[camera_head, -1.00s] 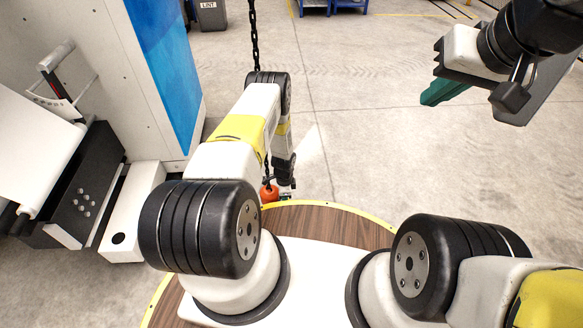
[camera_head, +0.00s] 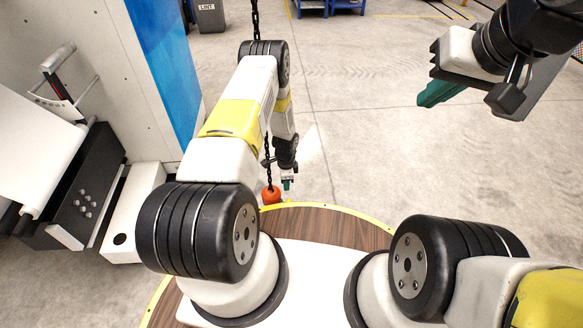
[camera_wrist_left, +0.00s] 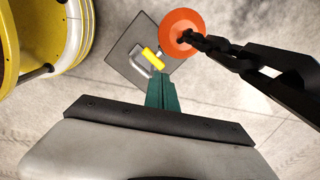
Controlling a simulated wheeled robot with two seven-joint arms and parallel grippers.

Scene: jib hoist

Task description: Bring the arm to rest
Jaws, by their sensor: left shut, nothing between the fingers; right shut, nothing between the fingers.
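My left arm reaches forward over the front edge of my base. My left gripper (camera_head: 287,185) hangs down just right of an orange ball (camera_head: 271,194) on a dark chain (camera_head: 255,22). Its teal fingers (camera_wrist_left: 163,93) are shut and empty in the left wrist view, with the orange ball (camera_wrist_left: 178,32) beyond and to the right of them, apart in that picture. A black hook or link (camera_wrist_left: 285,80) hangs close on the right. My right gripper (camera_head: 440,93) is at the upper right, its teal fingers shut and empty, over open floor.
A dark square plate with a yellow-handled bracket (camera_wrist_left: 126,50) lies below in the left wrist view. A white and blue machine (camera_head: 95,50) with a roller (camera_head: 35,150) stands at left. A grey bin (camera_head: 210,14) is behind. The floor ahead and right is clear.

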